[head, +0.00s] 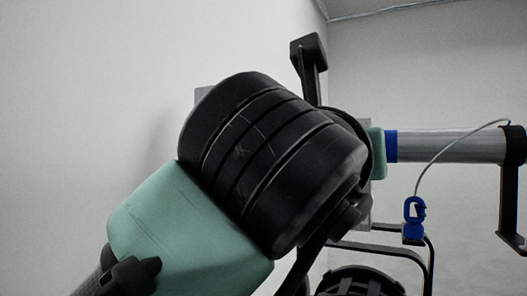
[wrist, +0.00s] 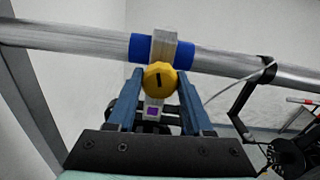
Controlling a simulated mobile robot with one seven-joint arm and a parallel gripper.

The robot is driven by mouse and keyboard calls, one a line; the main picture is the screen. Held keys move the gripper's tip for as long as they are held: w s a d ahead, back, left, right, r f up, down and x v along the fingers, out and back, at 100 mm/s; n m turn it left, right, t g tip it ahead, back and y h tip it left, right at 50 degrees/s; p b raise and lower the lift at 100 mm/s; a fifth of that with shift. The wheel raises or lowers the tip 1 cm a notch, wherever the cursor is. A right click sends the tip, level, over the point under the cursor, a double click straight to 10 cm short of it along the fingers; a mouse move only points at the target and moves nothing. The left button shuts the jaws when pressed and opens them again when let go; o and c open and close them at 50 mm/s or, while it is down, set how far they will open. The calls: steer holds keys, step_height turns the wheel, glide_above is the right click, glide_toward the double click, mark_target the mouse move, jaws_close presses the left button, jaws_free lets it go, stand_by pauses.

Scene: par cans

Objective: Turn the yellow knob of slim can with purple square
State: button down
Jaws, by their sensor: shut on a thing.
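The yellow knob (wrist: 159,78) shows in the middle of the wrist view, with a dark slot mark on its face. My gripper (wrist: 160,73) has its two blue fingers on either side of the knob and is shut on it. Just below the knob is a pale part with a purple square (wrist: 152,112). The can's body is mostly hidden behind my fingers and the dark gripper base. In the head view my arm hides the knob and my gripper.
A grey horizontal pipe (wrist: 70,36) runs behind the knob, with blue clamp bands (wrist: 141,47) around it. In the head view the pipe (head: 450,145) continues right, with a cable and a blue clip (head: 413,220) hanging. A pale wall (head: 80,100) stands at left.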

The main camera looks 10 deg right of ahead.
stand_by(0.3)
steer(key=shift+c, duration=1.5)
jaws_free()
steer(key=shift+s, duration=0.1)
